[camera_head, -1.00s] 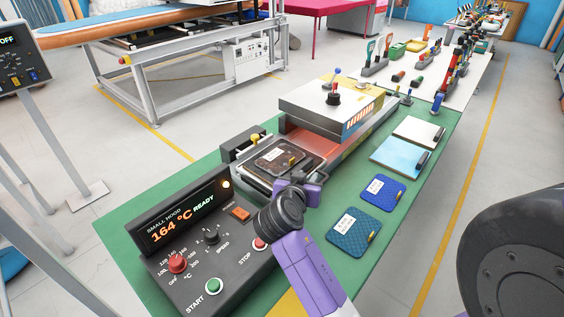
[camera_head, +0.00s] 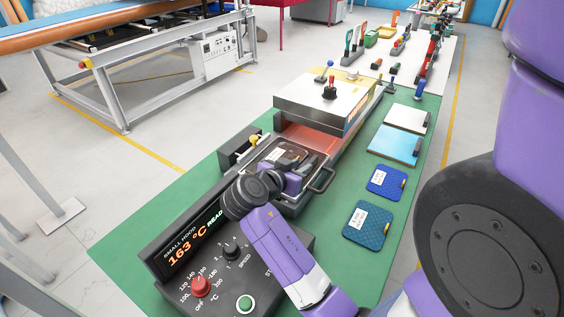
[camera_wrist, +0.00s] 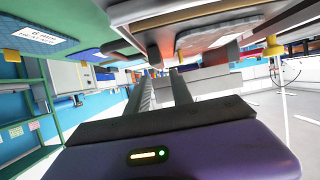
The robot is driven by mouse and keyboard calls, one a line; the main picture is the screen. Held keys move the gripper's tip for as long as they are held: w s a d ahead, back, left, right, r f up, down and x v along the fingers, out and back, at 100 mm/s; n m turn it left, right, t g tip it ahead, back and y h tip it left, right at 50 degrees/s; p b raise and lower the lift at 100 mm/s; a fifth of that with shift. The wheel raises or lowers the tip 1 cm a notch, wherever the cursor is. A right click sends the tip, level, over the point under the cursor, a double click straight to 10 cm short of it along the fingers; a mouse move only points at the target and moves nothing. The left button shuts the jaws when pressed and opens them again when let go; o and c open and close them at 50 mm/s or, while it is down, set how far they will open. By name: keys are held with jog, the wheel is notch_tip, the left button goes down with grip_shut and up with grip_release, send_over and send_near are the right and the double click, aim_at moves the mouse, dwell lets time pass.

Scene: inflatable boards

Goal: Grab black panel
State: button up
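The black panel (camera_head: 272,155) with a white label lies in the metal tray (camera_head: 318,185) in front of the small hood, partly hidden behind my gripper. My gripper (camera_head: 289,161) is over the tray in the head view, with its fingers close to the panel; contact cannot be told. In the wrist view my two grey fingers (camera_wrist: 161,82) are apart with nothing seen between them.
The hood (camera_head: 325,98) stands behind the tray. The control box (camera_head: 215,260) reads 163 °C. Two blue panels (camera_head: 368,222) (camera_head: 386,183), a light-blue panel (camera_head: 394,146) and a white one (camera_head: 407,119) lie along the right of the green table (camera_head: 130,237).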

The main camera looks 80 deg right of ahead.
jog(key=shift+f+p+x, duration=0.15)
jog(key=shift+p+x, duration=0.25)
jog(key=shift+x, duration=1.5)
jog(key=shift+f+p+x, duration=0.1)
jog(key=shift+p+x, duration=0.25)
jog(key=shift+x, duration=1.5)
jog(key=shift+a, duration=0.1)
grip_shut()
